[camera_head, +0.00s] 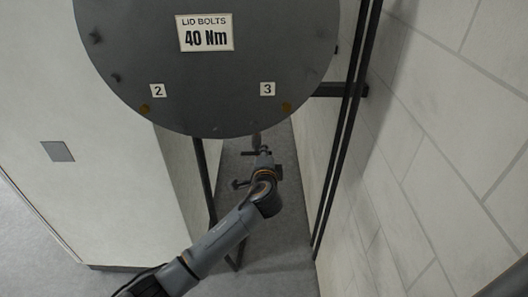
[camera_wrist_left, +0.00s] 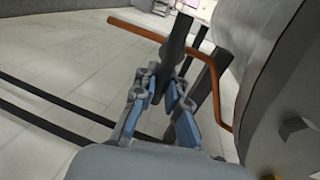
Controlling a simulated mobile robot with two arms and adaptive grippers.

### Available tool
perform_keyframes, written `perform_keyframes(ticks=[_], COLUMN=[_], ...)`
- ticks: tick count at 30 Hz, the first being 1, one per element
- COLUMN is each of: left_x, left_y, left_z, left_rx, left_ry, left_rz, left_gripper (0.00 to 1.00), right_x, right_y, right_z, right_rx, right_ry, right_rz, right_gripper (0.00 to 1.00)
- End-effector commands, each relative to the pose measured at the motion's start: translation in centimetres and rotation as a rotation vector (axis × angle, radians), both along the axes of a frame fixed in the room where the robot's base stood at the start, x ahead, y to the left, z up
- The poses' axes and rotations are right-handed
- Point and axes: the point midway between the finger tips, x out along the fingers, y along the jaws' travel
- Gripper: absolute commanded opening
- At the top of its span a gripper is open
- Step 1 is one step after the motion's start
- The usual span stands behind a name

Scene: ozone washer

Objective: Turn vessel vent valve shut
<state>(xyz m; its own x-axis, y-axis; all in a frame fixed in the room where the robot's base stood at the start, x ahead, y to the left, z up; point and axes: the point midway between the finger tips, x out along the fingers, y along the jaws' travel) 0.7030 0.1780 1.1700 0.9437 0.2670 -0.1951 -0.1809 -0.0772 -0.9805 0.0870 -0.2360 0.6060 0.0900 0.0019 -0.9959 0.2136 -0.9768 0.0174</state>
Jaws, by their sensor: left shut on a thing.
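My left arm reaches under the big dark round vessel lid (camera_head: 210,65) in the head view. My left gripper (camera_head: 260,152) is small there, just below the lid's lower edge. In the left wrist view its two blue-padded fingers (camera_wrist_left: 166,88) are shut on a dark grey lever (camera_wrist_left: 176,45), which stands up between them. The lever looks like the vent valve's handle. The valve body is hidden behind the fingers, and the lever's shut position cannot be read. My right gripper is not in view.
A bent orange pipe (camera_wrist_left: 140,31) runs close behind and beside the fingers in the left wrist view. Dark frame posts (camera_head: 345,130) and a block wall (camera_head: 440,130) stand close on the right. A pale cabinet (camera_head: 90,170) stands on the left.

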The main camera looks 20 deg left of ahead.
Motion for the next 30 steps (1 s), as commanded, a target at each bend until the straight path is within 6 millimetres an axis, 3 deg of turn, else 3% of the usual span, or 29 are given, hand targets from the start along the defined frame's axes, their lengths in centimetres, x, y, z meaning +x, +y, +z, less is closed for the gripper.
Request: perform_keyframes(ticks=[18, 19, 22, 30], left_x=[-0.16, -0.16, -0.15, -0.08], left_y=[-0.17, -0.17, -0.15, -0.08], left_z=[-0.61, -0.61, -0.58, -0.29], left_rx=[0.039, 0.038, 0.038, 0.038], left_ry=[0.021, 0.02, 0.02, 0.015], left_rz=[-0.002, -0.002, -0.002, -0.001], left_gripper=[0.0, 0.15, 0.34, 0.34], right_x=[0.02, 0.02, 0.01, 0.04], right_y=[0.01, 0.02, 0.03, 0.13], right_z=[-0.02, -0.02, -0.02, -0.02], right_rx=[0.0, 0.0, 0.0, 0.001], right_ry=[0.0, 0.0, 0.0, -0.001], right_rz=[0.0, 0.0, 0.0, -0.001], right_gripper=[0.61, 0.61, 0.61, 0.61])
